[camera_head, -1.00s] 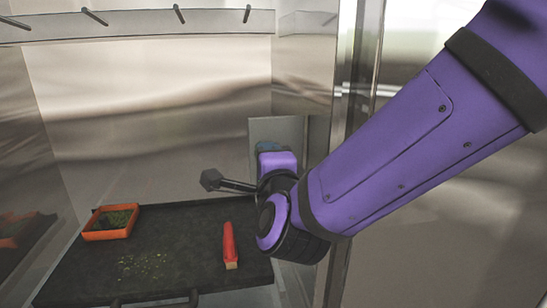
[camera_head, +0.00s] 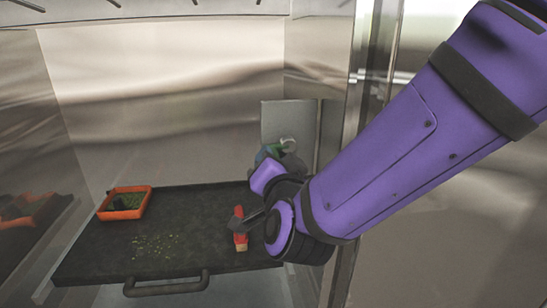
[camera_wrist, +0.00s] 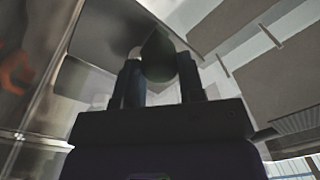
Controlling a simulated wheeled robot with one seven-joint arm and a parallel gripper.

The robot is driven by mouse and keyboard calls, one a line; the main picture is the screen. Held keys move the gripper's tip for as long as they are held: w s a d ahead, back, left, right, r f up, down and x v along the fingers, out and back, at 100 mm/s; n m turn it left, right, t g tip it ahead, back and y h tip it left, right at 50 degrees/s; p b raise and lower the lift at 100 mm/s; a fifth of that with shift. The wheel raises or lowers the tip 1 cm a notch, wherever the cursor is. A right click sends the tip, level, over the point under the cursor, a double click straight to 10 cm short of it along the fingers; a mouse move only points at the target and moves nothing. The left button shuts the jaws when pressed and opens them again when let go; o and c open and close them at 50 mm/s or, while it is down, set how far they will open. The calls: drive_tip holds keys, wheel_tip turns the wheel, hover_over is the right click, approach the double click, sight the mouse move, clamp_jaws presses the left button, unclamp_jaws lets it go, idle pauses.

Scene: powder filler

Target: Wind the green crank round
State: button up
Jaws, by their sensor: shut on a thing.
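The green crank (camera_head: 270,152) shows only as a small green part by the grey plate on the right side of the cabinet, mostly hidden behind my wrist. In the wrist view its rounded dark green knob (camera_wrist: 158,58) sits between my two fingers. My gripper (camera_wrist: 160,72) is shut on this knob. In the head view the fingers are hard to make out. A pale grey rounded part shows beside the green one.
A black tray (camera_head: 200,215) with a front handle spans the cabinet floor. An orange container (camera_head: 150,203) with green contents stands on its left, with yellowish crumbs nearby. A red block-like item (camera_head: 240,243) lies near my wrist. A metal post (camera_head: 365,110) stands behind my arm.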

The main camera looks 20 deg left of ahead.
drive_tip(key=shift+d+f+n, duration=0.1)
drive_tip(key=shift+f+n, duration=0.15)
drive_tip(key=shift+n, duration=0.45)
drive_tip(key=shift+f+n, duration=0.25)
drive_tip(key=shift+n, duration=0.45)
drive_tip(key=o, duration=0.7)
drive_tip(key=shift+c, duration=0.2)
drive_tip(key=v, duration=1)
drive_tip(key=shift+s+d, duration=0.25)
drive_tip(key=shift+s, duration=0.05)
